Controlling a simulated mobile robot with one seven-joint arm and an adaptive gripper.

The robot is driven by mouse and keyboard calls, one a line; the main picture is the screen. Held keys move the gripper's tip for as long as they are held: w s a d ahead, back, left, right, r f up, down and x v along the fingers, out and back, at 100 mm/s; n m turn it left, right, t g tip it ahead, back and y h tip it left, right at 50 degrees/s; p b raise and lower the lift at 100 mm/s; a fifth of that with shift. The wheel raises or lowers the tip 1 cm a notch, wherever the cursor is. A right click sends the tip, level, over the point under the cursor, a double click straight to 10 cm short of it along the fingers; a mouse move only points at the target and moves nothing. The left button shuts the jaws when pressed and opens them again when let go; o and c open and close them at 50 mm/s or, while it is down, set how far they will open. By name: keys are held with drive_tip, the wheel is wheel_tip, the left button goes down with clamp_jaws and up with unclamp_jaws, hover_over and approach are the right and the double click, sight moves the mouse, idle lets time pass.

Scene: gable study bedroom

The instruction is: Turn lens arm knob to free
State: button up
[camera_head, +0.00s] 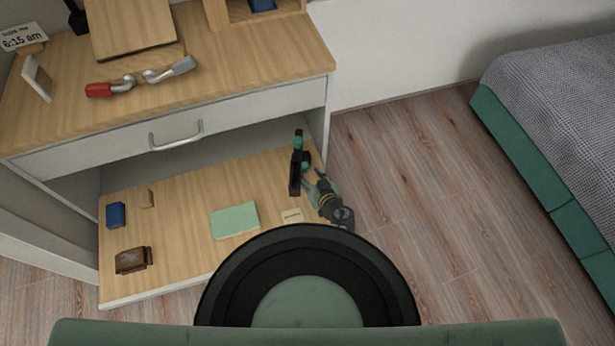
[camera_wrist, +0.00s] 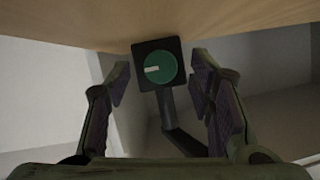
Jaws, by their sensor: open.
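The lens arm knob (camera_wrist: 158,68) is a round green dial with a white mark pointing left, on a black square plate (camera_wrist: 143,50) in the wrist view. A black arm (camera_wrist: 170,115) runs down from the plate. My gripper (camera_wrist: 161,78) is open, with one finger on each side of the knob and a gap on both sides; the fingers do not touch it. In the head view the dark lens arm fixture (camera_head: 295,178) stands at the right end of the pulled-out board, with my gripper (camera_head: 313,183) just right of it. The knob's face is hard to make out there.
The lower board (camera_head: 170,215) holds a green book (camera_head: 235,220), a blue box (camera_head: 116,215), a brown wooden object (camera_head: 132,260) and a small pale block (camera_head: 292,216). The desk drawer (camera_head: 180,138) is above. A bed (camera_head: 560,130) stands right; the floor between is clear.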

drive_tip(key=shift+b+x, duration=0.35)
drive_tip(key=shift+x, duration=0.45)
drive_tip(key=shift+c, duration=0.6)
drive_tip(key=c, duration=1)
drive_tip(key=shift+a+r+p, duration=0.1)
drive_tip(key=shift+r+p, duration=0.2)
drive_tip(key=shift+p, duration=0.4)
drive_tip(key=shift+c, duration=0.2)
drive_tip(key=shift+r+n+h+p, duration=0.1)
drive_tip(key=shift+n+h+p, duration=0.2)
drive_tip(key=shift+n+p, duration=0.3)
drive_tip(key=shift+f+n+h+p, duration=0.35)
drive_tip(key=shift+n+h+p, duration=0.05)
drive_tip(key=shift+p, duration=0.25)
